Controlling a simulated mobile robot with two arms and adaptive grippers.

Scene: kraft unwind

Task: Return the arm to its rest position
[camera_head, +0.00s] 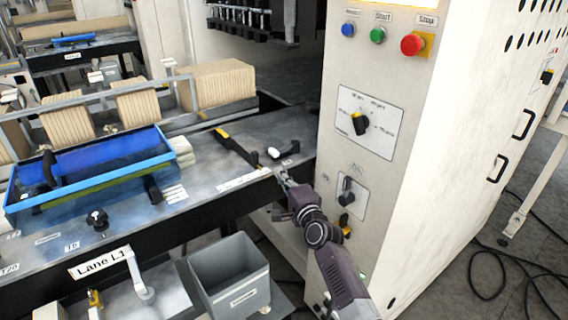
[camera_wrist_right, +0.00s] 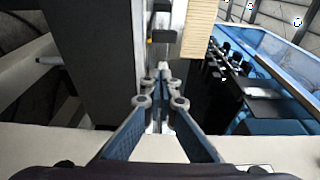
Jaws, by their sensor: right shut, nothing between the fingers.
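My right arm comes up from the bottom right of the head view, in front of the white machine cabinet (camera_head: 385,200). My right gripper (camera_head: 283,178) is at the front edge of the grey table (camera_head: 235,160), beside the cabinet's left corner. In the right wrist view the fingers of the right gripper (camera_wrist_right: 160,78) are together, with nothing held between them. I cannot tell whether the fingertips touch the table edge. My left gripper is not in the head view.
The cabinet carries a red button (camera_head: 412,44), a green button (camera_head: 377,35) and rotary knobs. A blue tray (camera_head: 90,172) and stacks of brown sheets (camera_head: 217,84) are on the table. A grey bin (camera_head: 230,275) stands below. Black cables (camera_head: 487,270) lie on the floor at right.

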